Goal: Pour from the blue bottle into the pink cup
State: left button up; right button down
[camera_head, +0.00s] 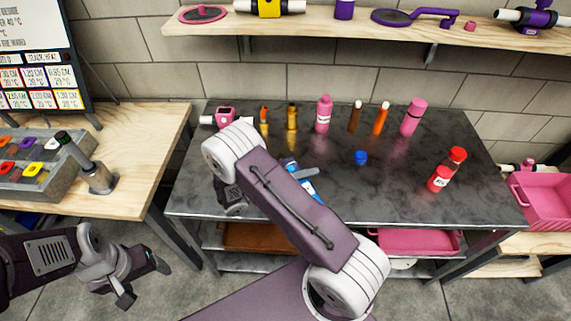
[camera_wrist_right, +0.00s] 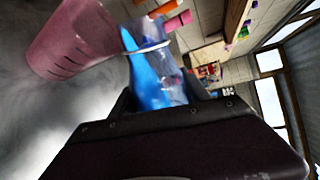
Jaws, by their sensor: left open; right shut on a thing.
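The blue bottle (camera_head: 304,190) is partly hidden behind my right arm in the head view. In the right wrist view the blue bottle (camera_wrist_right: 148,75) is held in my right gripper (camera_head: 300,174), which is shut on it. A pink translucent cup (camera_wrist_right: 70,42) shows at the upper left of the right wrist view, close beside the bottle's upper end. I cannot tell whether they touch, and no stream of liquid is clear. I cannot make out the cup in the head view, where my arm blocks part of the table. My left gripper (camera_head: 138,282) is open and empty, left of the table's front edge.
Several bottles stand along the back of the dark table (camera_head: 400,200), including a pink bottle (camera_head: 323,113). A blue cap-like piece (camera_head: 361,157) lies mid-table. The table's front right is clear.

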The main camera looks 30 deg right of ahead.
jog(key=shift+w+r+n+g+p, duration=0.15)
jog(key=shift+r+n+g+p, duration=0.4)
jog(key=shift+p, duration=0.75)
dwell(1.8)
jog(key=shift+r, duration=0.1)
